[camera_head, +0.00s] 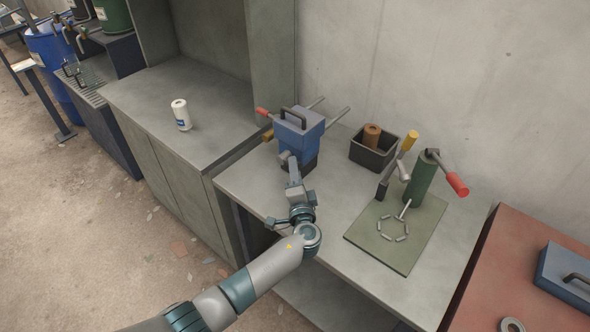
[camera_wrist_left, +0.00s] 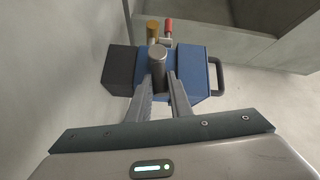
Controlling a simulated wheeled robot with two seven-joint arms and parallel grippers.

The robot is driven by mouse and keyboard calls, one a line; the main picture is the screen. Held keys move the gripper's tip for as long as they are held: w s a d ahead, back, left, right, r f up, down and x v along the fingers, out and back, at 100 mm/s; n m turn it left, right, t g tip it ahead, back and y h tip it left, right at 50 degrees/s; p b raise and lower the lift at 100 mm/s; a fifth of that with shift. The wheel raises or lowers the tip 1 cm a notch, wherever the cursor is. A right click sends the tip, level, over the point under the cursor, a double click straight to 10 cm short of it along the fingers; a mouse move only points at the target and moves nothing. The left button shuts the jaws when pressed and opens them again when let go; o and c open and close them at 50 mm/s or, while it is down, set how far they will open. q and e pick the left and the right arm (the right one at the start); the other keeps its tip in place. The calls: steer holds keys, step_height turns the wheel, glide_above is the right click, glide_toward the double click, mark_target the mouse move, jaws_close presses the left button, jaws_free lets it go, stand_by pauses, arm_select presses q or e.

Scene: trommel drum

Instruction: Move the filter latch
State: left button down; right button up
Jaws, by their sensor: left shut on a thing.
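A blue box-shaped device (camera_head: 300,134) with a dark top handle (camera_head: 293,116) stands on the grey workbench. It carries a red-tipped lever (camera_head: 262,112) and a yellow-tipped lever (camera_head: 267,134) on its left side. In the left wrist view the blue device (camera_wrist_left: 200,75) fills the middle, with a grey cylindrical stub (camera_wrist_left: 157,54) projecting from it toward me. My left gripper (camera_head: 289,162) is at the device's near face. In the wrist view its fingers (camera_wrist_left: 158,80) are shut on the grey stub. I cannot tell which part is the filter latch.
To the right on the bench (camera_head: 350,284) are a black bin (camera_head: 372,155) with a brown roll and a green board (camera_head: 421,234) with a green cylinder (camera_head: 419,180) and small grey pieces. A red table (camera_head: 490,270) is at right.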

arm_select(q)
steer(key=shift+w+a+r+n+g+h+p, duration=0.3)
steer(key=shift+r+n+g+p, duration=0.45)
steer(key=shift+p, duration=0.6)
steer(key=shift+s+a+r+n+g+h+p, duration=0.1)
steer(key=shift+r+n+g+h+p, duration=0.4)
steer(key=shift+n+g+p, duration=0.65)
steer(key=shift+m, duration=0.3)
steer(key=c, duration=1.6)
jaws_free()
steer(key=shift+b+v, duration=2.35)
steer(key=shift+v, duration=6.35)
